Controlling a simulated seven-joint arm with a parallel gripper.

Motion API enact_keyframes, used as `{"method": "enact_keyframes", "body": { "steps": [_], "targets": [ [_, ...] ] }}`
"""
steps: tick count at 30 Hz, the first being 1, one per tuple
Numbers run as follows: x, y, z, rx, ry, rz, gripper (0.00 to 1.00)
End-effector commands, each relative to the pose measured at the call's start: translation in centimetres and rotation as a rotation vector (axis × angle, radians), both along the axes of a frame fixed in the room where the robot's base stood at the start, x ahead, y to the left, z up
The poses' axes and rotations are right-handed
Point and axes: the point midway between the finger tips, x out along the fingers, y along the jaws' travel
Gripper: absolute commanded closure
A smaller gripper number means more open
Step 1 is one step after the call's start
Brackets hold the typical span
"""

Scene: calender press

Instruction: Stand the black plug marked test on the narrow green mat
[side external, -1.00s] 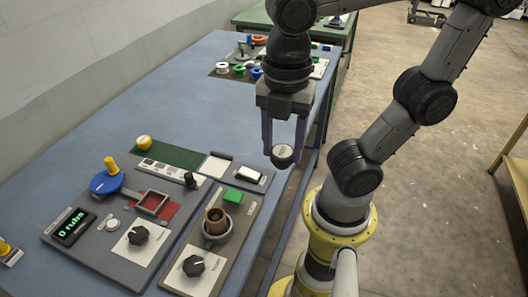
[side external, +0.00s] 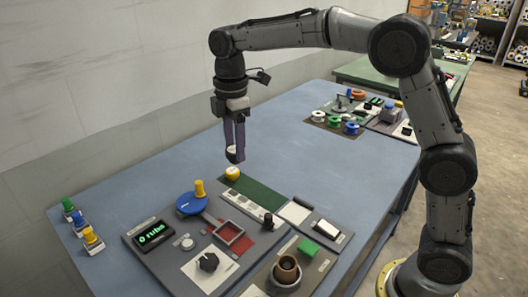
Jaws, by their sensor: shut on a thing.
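My gripper (side external: 235,147) points down and is shut on a black plug (side external: 231,158) with a pale top face. The marking on it is too small to read here. The plug hangs above the blue bench, and in the picture it is just above a yellow plug. The narrow green mat (side external: 256,194) lies flat at the back of the grey panel. The yellow plug (side external: 232,173) is at the mat's far left end. The rest of the mat is bare.
In front of the mat are a strip with a small black peg (side external: 268,221), a blue disc (side external: 191,204) with a yellow handle, and a counter (side external: 152,235) reading "0 rubs". Yellow, blue and green blocks stand at the left edge. Open bench (side external: 310,160) lies right of the gripper.

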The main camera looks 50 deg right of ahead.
Motion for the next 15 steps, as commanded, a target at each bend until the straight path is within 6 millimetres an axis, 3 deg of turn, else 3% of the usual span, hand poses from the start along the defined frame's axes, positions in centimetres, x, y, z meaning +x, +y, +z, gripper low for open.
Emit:
{"method": "enact_keyframes", "body": {
  "steps": [3,6,12,15],
  "targets": [
    [3.5,-3.0,-3.4,-0.001,0.007,-0.07,1.0],
    [5.3,-5.4,-6.2,0.0,0.005,-0.121,1.0],
    [6.2,-9.0,-10.5,0.0,0.004,-0.192,1.0],
    [6.1,-10.0,-11.6,0.0,0.002,-0.211,1.0]
  ]
}}
